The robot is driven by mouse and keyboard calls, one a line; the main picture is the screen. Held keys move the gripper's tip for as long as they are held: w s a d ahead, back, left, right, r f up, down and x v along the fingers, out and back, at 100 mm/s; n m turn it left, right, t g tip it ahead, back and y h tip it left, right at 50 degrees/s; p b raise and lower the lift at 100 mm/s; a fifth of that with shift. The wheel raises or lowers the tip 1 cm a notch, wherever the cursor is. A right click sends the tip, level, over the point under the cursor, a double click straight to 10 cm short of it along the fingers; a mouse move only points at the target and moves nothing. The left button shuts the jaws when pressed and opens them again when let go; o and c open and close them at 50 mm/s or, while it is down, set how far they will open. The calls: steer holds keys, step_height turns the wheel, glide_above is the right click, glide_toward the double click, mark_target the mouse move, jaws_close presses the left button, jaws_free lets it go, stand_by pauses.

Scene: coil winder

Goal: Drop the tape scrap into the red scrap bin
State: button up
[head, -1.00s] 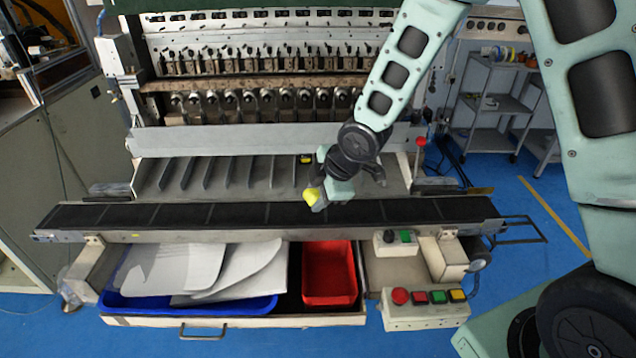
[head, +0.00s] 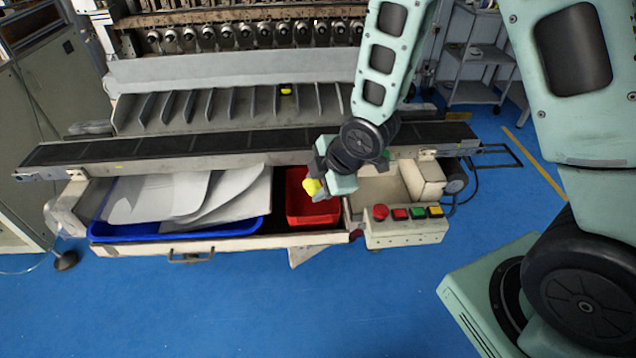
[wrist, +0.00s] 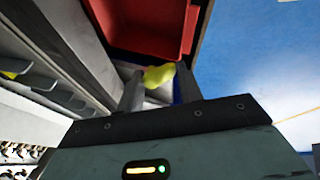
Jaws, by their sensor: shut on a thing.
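The tape scrap is a small crumpled yellow piece (head: 312,187). My gripper (head: 318,191) is shut on it, and in the wrist view the scrap (wrist: 160,75) sits between the two fingertips. The red scrap bin (head: 297,207) stands in the open drawer below the conveyor. In the head view the gripper and scrap overlap the bin's right part and hide some of it. In the wrist view the bin (wrist: 150,30) lies just past the fingertips, with the scrap at its near rim. The height above the bin is hard to tell.
A blue tray (head: 180,232) with large white sheets fills the drawer left of the bin. The dark conveyor (head: 200,143) runs behind. A button box (head: 405,230) stands at the right. Another small yellow piece (head: 286,90) lies in the slotted rack. Blue floor in front is clear.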

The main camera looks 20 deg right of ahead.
steer(key=shift+w+d+f+b, duration=0.2)
steer(key=shift+w+f+b, duration=0.1)
steer(key=shift+w+f, duration=0.4)
steer(key=shift+w+d+f+b, duration=0.25)
steer(key=shift+w+f, duration=0.3)
steer(key=shift+f, duration=0.3)
steer(key=shift+w+d+f+b, duration=0.15)
steer(key=shift+w+f+b, duration=0.15)
steer(key=shift+w+f, duration=0.4)
steer(key=o, duration=1)
steer(key=p+v, duration=1.6)
steer(key=shift+w+a+r, duration=0.15)
steer(key=shift+w+r, duration=0.05)
